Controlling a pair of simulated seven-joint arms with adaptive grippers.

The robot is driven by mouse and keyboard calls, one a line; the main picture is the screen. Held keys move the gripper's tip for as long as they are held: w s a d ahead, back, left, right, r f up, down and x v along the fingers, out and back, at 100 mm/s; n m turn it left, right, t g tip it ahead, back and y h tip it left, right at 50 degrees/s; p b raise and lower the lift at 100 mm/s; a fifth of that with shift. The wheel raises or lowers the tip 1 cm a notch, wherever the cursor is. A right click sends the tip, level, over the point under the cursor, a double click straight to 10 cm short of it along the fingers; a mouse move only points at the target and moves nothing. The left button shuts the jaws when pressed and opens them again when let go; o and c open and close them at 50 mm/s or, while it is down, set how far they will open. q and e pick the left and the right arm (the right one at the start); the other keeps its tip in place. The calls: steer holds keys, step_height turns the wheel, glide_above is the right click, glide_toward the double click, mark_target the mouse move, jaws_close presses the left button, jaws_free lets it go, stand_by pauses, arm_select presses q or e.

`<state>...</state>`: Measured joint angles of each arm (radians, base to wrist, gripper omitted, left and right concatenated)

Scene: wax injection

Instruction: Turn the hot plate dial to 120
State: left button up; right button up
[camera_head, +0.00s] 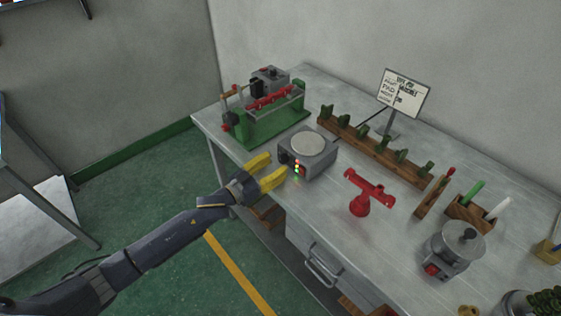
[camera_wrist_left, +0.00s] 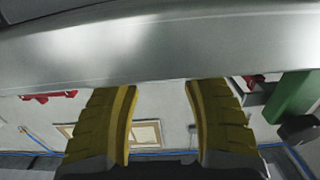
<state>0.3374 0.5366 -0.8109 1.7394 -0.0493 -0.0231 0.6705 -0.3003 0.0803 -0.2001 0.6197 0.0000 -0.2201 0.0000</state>
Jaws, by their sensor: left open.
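The hot plate (camera_head: 318,157) is a grey box with a round pale top, standing near the front edge of the workbench. Its front face has a column of small lights in red, yellow and green. The dial (camera_head: 284,158) is a dark knob at the left of that face, partly hidden by my gripper. My left gripper (camera_head: 276,169) has yellow fingers, spread apart and empty, just in front of the hot plate's front face. In the left wrist view the open fingers (camera_wrist_left: 160,95) reach up to a grey metal surface. I cannot read any dial setting. My right gripper is not in view.
A green-based machine (camera_head: 262,128) stands left of the hot plate. A red stand (camera_head: 366,190) is to its right, with a wooden rack (camera_head: 370,152) and a sign (camera_head: 404,93) behind. A grey pot (camera_head: 455,248) stands further right. The bench (camera_head: 345,225) is bare in front of the red stand.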

arm_select(q)
steer(key=shift+x, duration=1.35)
steer(key=shift+c, duration=0.3)
jaws_close()
